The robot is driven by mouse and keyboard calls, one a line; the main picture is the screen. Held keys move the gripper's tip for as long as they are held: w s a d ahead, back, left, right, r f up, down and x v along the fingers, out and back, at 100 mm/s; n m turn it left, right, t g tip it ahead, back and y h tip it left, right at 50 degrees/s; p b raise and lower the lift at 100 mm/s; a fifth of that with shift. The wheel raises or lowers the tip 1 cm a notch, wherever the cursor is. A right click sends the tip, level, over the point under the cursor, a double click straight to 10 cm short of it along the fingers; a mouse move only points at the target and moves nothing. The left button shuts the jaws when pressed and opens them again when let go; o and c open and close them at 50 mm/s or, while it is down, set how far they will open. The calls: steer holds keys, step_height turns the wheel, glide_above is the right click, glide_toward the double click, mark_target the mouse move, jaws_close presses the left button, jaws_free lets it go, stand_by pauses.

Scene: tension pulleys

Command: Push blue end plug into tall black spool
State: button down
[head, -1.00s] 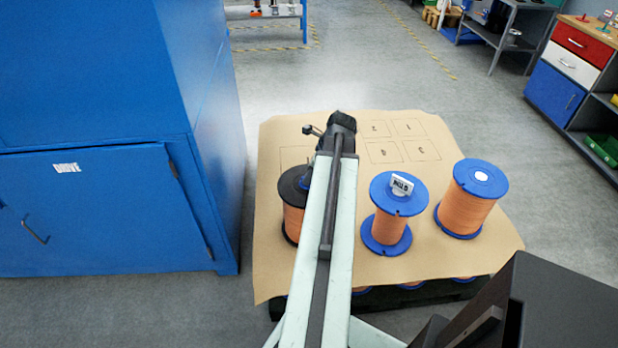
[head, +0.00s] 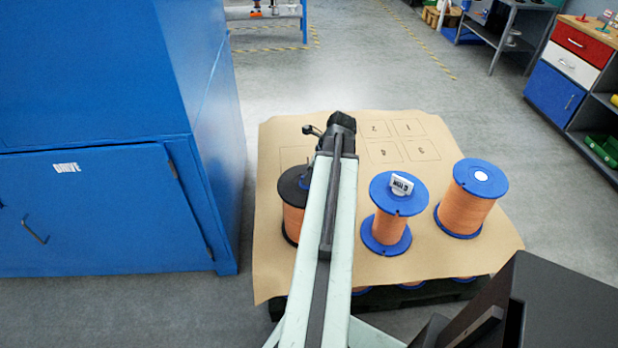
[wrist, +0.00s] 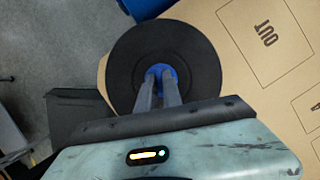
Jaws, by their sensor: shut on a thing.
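The tall black spool (head: 291,190) stands at the left of the paper-covered pallet, with orange wire wound under its black top flange. My arm hides its right part in the head view. In the wrist view its black flange (wrist: 200,60) is seen from above. The blue end plug (wrist: 161,70) is at the flange's centre, between and around my fingertips. My gripper (wrist: 161,78) is shut on the plug over the spool's centre. How deep the plug sits in the hole cannot be told.
Two blue-flanged orange spools (head: 386,230) and (head: 467,205) stand to the right on the brown paper (head: 440,245). A tall blue cabinet (head: 100,210) stands close on the left. The far part of the paper, with marked squares, is clear.

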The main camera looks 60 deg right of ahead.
steer(key=c, duration=1.4)
jaws_free()
steer(key=shift+c, duration=0.2)
steer(key=p+v, duration=0.7)
steer(key=shift+s+r, duration=0.2)
steer(key=shift+r, duration=0.15)
